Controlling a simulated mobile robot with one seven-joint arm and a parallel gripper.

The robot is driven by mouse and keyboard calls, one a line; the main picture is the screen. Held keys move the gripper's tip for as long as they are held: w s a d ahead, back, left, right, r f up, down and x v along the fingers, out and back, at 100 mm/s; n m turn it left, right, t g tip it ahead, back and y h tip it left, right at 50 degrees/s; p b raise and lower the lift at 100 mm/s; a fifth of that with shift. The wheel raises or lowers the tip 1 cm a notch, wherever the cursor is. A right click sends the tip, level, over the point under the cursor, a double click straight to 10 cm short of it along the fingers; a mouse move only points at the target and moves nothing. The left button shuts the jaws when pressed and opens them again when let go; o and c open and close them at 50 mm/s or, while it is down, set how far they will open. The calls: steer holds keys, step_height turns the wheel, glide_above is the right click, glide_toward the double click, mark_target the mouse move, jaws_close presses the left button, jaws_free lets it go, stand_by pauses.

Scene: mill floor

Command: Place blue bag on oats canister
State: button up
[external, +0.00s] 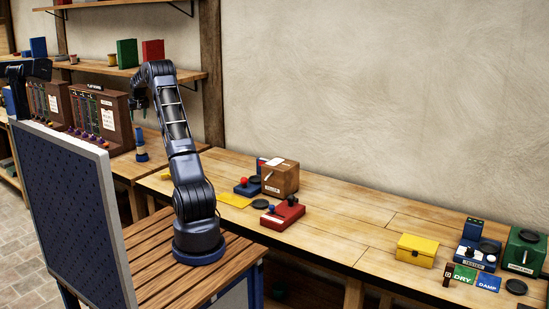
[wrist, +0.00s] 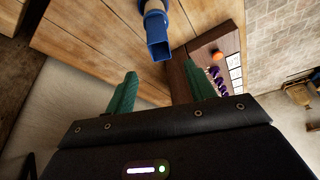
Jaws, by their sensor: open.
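I cannot make out a blue bag or an oats canister by label in either view. My gripper (external: 139,104) hangs at the left over the back bench, with the arm bent over. In the wrist view its two green fingers (wrist: 161,78) are apart, with nothing held between them. A blue, open-ended square piece (wrist: 160,42) with a pale wooden part lies just ahead of the fingers, apart from them. A small blue-and-wood item (external: 141,146) stands on the bench below my gripper in the external view.
Brown racks (external: 101,112) with coloured items stand left of my gripper. The long bench holds a brown box (external: 281,179), a red device (external: 283,214), a yellow box (external: 415,250), a blue tester (external: 478,254) and a green box (external: 525,251). The bench's middle is mostly clear.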

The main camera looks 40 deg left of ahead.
steer(key=shift+s+d+r, duration=0.1)
steer(key=shift+d+r, duration=0.05)
steer(key=shift+r, duration=0.2)
